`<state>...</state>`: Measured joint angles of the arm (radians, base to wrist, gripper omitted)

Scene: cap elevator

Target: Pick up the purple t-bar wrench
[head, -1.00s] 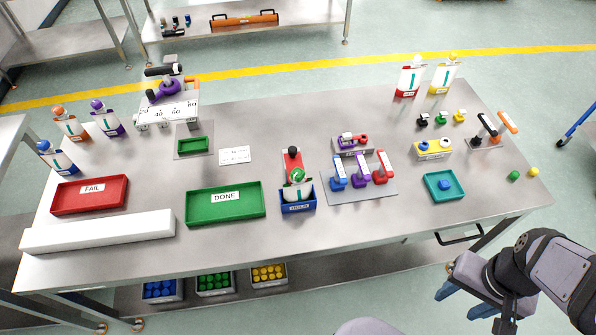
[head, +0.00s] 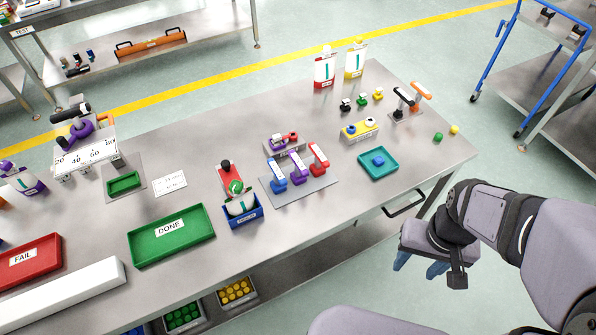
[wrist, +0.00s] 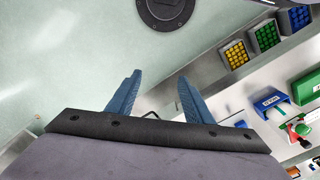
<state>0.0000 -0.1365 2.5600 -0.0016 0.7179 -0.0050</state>
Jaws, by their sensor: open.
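The purple t-bar wrench (head: 298,167) stands upright on a grey plate (head: 312,186) near the middle of the table. A blue wrench (head: 277,175) is to its left and a red one (head: 319,158) to its right. My gripper (head: 421,264) is off the table's front edge, right of and below the wrenches in the head view. In the wrist view my gripper (wrist: 152,95) has its two blue fingers apart with nothing between them.
A teal tray (head: 391,171) is right of the wrenches. A blue bin (head: 243,215) with a bottle and a green DONE tray (head: 172,236) are to the left. A drawer handle (head: 404,207) juts from the front edge near my gripper. A purple-and-red fixture (head: 284,144) stands behind the wrenches.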

